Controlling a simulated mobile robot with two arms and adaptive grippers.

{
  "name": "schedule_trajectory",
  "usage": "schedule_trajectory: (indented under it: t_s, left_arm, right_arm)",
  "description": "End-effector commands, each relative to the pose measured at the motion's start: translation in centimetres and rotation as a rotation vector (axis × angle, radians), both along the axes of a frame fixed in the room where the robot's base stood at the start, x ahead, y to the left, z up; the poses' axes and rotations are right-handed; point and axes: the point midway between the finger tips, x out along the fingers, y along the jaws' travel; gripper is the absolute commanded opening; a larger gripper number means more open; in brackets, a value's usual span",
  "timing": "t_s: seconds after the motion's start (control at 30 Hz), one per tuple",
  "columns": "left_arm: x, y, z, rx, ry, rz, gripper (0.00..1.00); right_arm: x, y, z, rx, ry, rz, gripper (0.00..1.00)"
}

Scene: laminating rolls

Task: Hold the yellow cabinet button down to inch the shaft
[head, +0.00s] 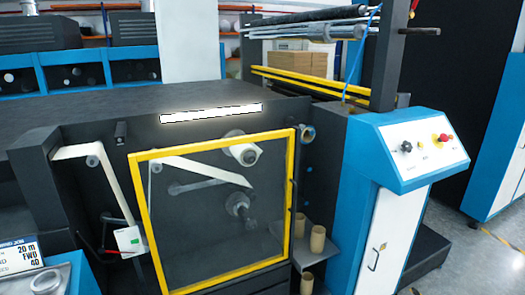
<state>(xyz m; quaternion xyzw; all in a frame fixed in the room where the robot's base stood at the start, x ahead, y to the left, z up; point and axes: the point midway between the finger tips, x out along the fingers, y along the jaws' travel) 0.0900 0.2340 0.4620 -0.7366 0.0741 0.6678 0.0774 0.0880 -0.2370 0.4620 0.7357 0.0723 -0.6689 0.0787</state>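The blue cabinet (362,165) stands right of the machine, with a sloped white control panel (410,165) on top. A small yellow button (435,137) shows near the panel's upper right, close beside a red button (446,138). A black knob (406,147) sits to their left. Behind the yellow-framed clear guard (147,220), a dark shaft (240,205) sticks out of the machine face, below a white roll (245,153). The guard looks shut. Neither of my grippers is in view, and nothing covers the panel.
Several cardboard cores (318,240) stand on a grey shelf (325,250) between guard and cabinet. A display sign (18,255) is at the lower left. Bars and rollers (310,32) rise behind the cabinet. The space in front of the panel looks clear.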

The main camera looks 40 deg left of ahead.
Motion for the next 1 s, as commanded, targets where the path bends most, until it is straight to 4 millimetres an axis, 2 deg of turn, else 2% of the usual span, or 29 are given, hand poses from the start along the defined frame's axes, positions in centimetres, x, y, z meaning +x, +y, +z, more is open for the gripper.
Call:
schedule_trajectory:
  t_s: [0.23, 0.27, 0.4, 1.0]
  left_arm:
    - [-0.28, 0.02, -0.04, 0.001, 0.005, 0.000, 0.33]
    - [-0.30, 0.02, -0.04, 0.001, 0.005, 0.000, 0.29]
    - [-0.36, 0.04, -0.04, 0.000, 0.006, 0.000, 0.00]
    - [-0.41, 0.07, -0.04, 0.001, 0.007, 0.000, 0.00]
  right_arm:
    - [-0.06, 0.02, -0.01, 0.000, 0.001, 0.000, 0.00]
    - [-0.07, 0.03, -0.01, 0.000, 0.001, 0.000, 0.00]
    - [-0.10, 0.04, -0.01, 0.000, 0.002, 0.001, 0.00]
    - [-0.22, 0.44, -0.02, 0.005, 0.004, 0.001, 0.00]
